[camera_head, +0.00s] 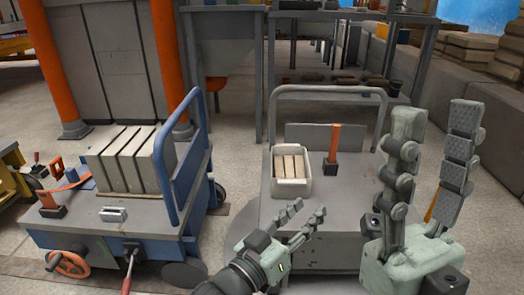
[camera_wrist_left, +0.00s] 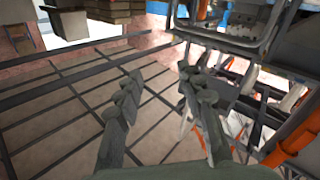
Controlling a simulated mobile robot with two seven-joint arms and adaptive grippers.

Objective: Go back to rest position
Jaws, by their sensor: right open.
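My left gripper (camera_head: 309,207) is low in the middle of the head view, in front of the grey cart. Its two fingers are apart with nothing between them. The left wrist view also shows the left gripper (camera_wrist_left: 161,75) open and empty, with a floor marked by dark lines beyond it. My right gripper (camera_head: 438,112) is large and close at the right of the head view. Its two jointed fingers point up, spread apart and empty. No rest position is marked in either view.
A grey cart (camera_head: 345,215) carries a white bin (camera_head: 291,172) of pale blocks and an orange-handled tool (camera_head: 332,150). A blue-railed cart (camera_head: 110,228) at left carries pale slabs (camera_head: 130,158). Orange posts (camera_head: 172,65) stand behind. Stacked blocks (camera_head: 460,100) line the right.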

